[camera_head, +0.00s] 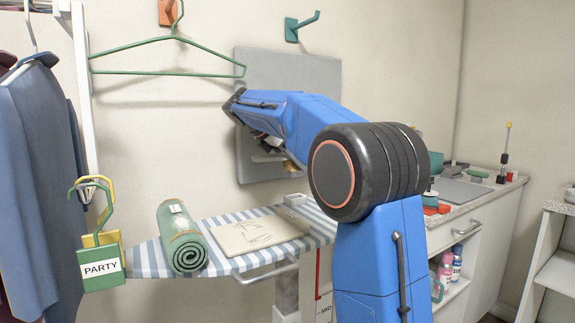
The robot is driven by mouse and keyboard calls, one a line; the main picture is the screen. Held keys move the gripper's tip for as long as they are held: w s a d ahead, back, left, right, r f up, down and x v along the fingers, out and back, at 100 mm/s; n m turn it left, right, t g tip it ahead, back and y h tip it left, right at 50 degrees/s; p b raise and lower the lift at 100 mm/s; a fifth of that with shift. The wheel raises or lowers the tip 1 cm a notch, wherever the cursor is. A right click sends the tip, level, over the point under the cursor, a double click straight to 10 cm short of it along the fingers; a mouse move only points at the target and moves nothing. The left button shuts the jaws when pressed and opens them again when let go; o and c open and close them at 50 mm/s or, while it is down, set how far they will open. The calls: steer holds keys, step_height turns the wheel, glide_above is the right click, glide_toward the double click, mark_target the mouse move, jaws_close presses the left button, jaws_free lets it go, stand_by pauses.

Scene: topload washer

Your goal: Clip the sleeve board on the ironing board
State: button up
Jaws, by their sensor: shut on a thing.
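The ironing board (165,254) has a blue-and-white striped cover and extends leftward, its narrow end at the left. A flat beige piece with faint line marks (258,232) lies on it; I cannot tell whether this is the sleeve board. My gripper (272,155) is in front of the grey wall panel, above and apart from the ironing board. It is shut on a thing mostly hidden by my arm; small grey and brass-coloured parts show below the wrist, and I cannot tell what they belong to.
A rolled green towel (183,238) lies on the ironing board's left part. A green hanger (165,72) and a grey panel (305,70) are on the wall. Clothes (45,170) and a PARTY tag (101,268) hang at left. A counter (478,190) stands at right.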

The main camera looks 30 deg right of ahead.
mark_target(261, 157)
steer(key=shift+a, duration=0.1)
steer(key=shift+f, duration=2.85)
steer(key=shift+f, duration=1.55)
steer(key=o, duration=1.5)
steer(key=v, duration=1.7)
steer(key=shift+a+r, duration=0.1)
